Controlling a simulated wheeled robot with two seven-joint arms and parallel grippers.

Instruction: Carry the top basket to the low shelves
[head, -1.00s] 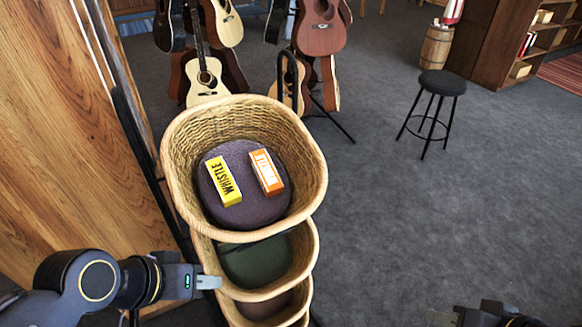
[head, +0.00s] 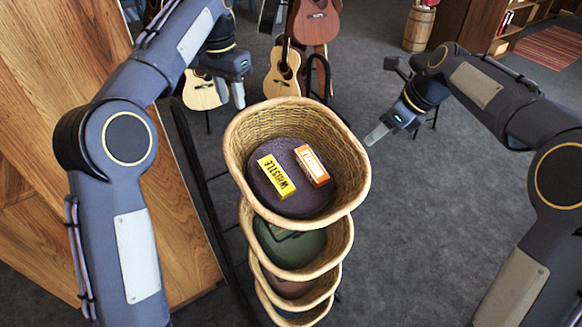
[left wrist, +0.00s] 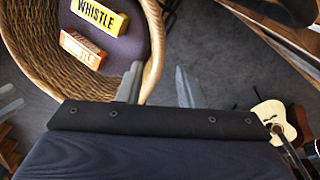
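The top basket (head: 352,160) is woven tan wicker, at the top of a stack of similar baskets. A yellow WHISTLE box (head: 276,177) and an orange box (head: 312,165) lie on its dark purple bottom. My left gripper (head: 232,96) is by its back-left rim. In the left wrist view its fingers (left wrist: 158,86) are apart, with the basket rim (left wrist: 153,68) showing between them; whether they reach down around it I cannot tell. My right gripper (head: 377,134) is just off the right rim, its finger gap hidden. Brown wooden shelves (head: 512,25) stand at the far top right.
Lower baskets (head: 345,245) sit under the top one on a dark frame. A wooden panel (head: 60,60) stands close on the left. Guitars (head: 283,72) stand behind the stack. A barrel (head: 419,28) is near the shelves. Grey carpet (head: 400,270) is free at the right.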

